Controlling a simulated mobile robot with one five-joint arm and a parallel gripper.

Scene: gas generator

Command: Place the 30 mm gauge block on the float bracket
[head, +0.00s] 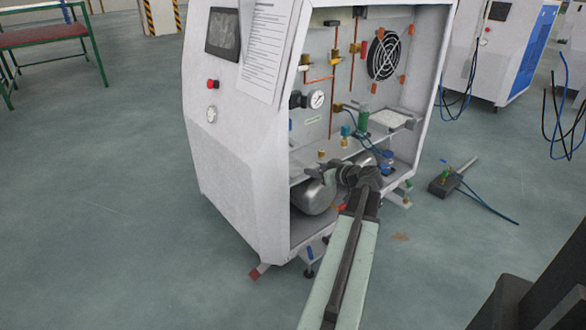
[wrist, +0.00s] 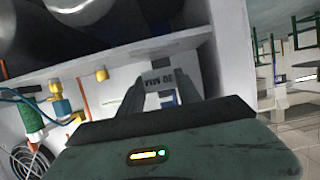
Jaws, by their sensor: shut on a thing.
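The gauge block (wrist: 158,79), pale with dark "30 MM" lettering that reads upside down, shows between the two fingers of my gripper (wrist: 159,88) in the wrist view. The gripper is shut on it. In the head view my gripper (head: 352,174) is at the open front of the white generator cabinet (head: 235,150), near the shelf and above the silver tank. The block cannot be made out there. I cannot tell for sure which part is the float bracket.
The silver tank (head: 313,196) lies low in the cabinet. A green-topped valve (head: 363,117), a pressure gauge (head: 316,99), copper pipes and a black fan (head: 384,57) crowd its interior. A dark pedal-like box (head: 446,186) with a blue hose lies on the floor at right. Floor at left is clear.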

